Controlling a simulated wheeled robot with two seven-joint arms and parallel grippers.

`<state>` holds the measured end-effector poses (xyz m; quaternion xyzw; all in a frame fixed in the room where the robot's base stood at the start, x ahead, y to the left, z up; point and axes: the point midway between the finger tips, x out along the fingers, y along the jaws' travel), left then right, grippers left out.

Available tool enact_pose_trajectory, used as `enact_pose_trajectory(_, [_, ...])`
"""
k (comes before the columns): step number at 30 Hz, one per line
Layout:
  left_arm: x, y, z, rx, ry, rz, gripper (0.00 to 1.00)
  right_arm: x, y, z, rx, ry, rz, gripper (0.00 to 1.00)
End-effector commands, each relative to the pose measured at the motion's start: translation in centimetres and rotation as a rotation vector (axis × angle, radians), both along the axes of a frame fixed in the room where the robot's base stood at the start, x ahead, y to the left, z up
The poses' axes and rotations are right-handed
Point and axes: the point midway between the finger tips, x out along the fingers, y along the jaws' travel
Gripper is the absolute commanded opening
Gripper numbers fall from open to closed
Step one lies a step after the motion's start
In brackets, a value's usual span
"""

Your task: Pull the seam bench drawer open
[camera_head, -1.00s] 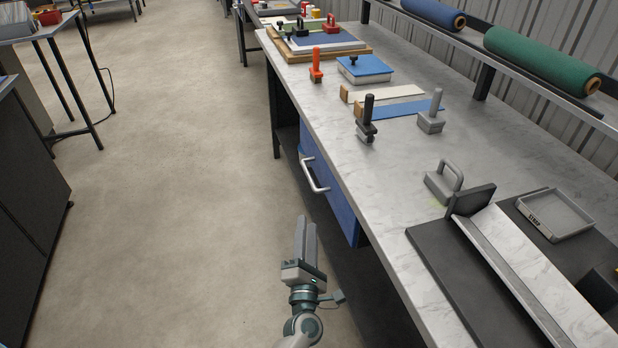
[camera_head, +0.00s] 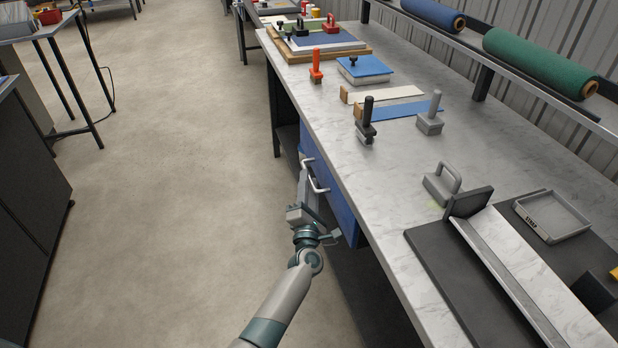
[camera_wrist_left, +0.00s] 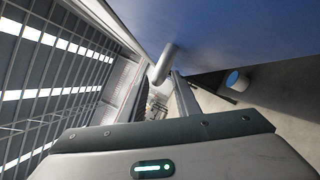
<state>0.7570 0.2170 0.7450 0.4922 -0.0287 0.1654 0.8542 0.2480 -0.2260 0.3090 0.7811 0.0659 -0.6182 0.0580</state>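The seam bench drawer has a blue front (camera_head: 341,205) under the bench top, and it looks shut. Its pale bar handle (camera_head: 318,187) is partly hidden by my left gripper (camera_head: 304,180), which is up at the handle. In the left wrist view, the handle (camera_wrist_left: 164,62) runs down from the blue drawer front (camera_wrist_left: 225,30) towards the gap between my left fingers (camera_wrist_left: 158,95). The fingers are apart, and I see no grip on the bar. My right gripper is not in view.
The grey bench top (camera_head: 340,120) carries stamps, a grey handled block (camera_head: 441,186) and a tray (camera_head: 553,216). The floor (camera_head: 180,190) left of the bench is clear. A dark cabinet (camera_head: 30,190) stands at the far left.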

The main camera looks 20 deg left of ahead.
Motion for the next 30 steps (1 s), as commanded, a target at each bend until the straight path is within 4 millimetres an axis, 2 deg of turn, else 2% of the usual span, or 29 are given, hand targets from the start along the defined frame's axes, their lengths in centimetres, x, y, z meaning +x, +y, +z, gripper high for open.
enact_pose_trajectory(6, [1.6, 0.4, 0.3, 0.002, 0.001, 0.000, 0.29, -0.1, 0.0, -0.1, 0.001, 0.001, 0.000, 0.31])
enact_pose_trajectory(17, [1.9, 0.5, 0.4, 0.001, 0.000, 0.000, 0.29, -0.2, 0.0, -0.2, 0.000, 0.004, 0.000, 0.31])
enact_pose_trajectory(18, [1.9, 0.5, 0.4, 0.001, 0.000, 0.000, 0.20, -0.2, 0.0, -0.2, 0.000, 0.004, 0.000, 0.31])
enact_pose_trajectory(21, [1.9, 0.5, 0.4, 0.001, 0.000, 0.000, 0.00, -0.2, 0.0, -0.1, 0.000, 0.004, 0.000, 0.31])
enact_pose_trajectory(30, [1.7, 0.7, 0.4, 0.002, 0.001, 0.000, 0.00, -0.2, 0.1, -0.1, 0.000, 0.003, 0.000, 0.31])
